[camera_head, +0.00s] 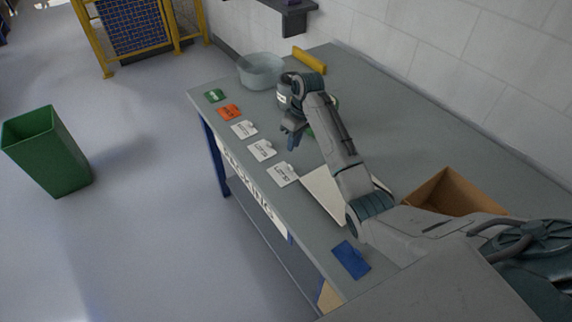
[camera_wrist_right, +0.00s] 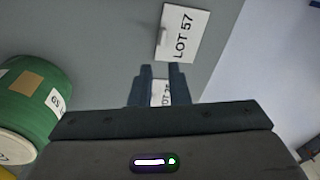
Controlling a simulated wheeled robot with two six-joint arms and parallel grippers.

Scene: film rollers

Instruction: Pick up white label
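Three white labels lie in a row along the table's left edge: one near the orange label (camera_head: 243,129), a middle one (camera_head: 262,150) and a nearest one (camera_head: 282,174). My right gripper (camera_head: 291,141) is above the table, just right of the white labels. In the wrist view, the fingers of my right gripper (camera_wrist_right: 161,70) are apart. Part of a white label (camera_wrist_right: 160,93) shows through the gap between them, partly hidden by the gripper. A white label reading "LOT 57" (camera_wrist_right: 182,35) lies beyond the fingertips. My left gripper is not in view.
A green label (camera_head: 214,95), an orange label (camera_head: 229,112) and a blue tag (camera_head: 351,259) lie along the same edge. A grey bowl (camera_head: 261,72) stands at the back. A cardboard box (camera_head: 452,192) is at right. A green roller (camera_wrist_right: 35,100) stands beside my right gripper.

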